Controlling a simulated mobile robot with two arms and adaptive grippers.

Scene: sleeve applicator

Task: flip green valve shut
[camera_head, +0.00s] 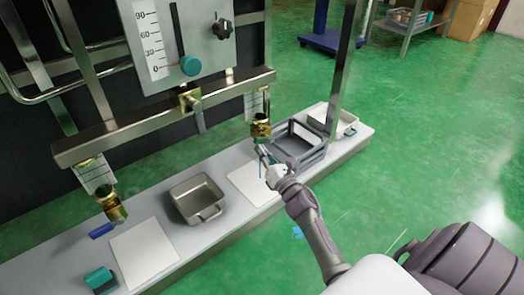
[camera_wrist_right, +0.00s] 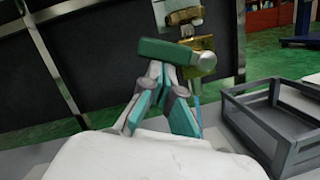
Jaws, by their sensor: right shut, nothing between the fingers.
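The green valve handle (camera_wrist_right: 165,52) lies roughly level in the right wrist view, below a brass valve body (camera_wrist_right: 185,17). In the head view this brass valve (camera_head: 261,127) is at the right end of a metal bar, and my gripper largely hides the handle. My right gripper (camera_head: 264,153) is shut and empty just below the valve. In the right wrist view its fingertips (camera_wrist_right: 161,72) meet right at or under the handle; I cannot tell whether they touch it. A thin blue line (camera_wrist_right: 198,112) runs down beside the fingers. My left gripper is not in view.
A grey crate (camera_head: 304,133) stands close right of my gripper. A metal pan (camera_head: 197,196) sits left on the bench. A gauge panel (camera_head: 160,72) and metal bar (camera_head: 150,122) stand behind.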

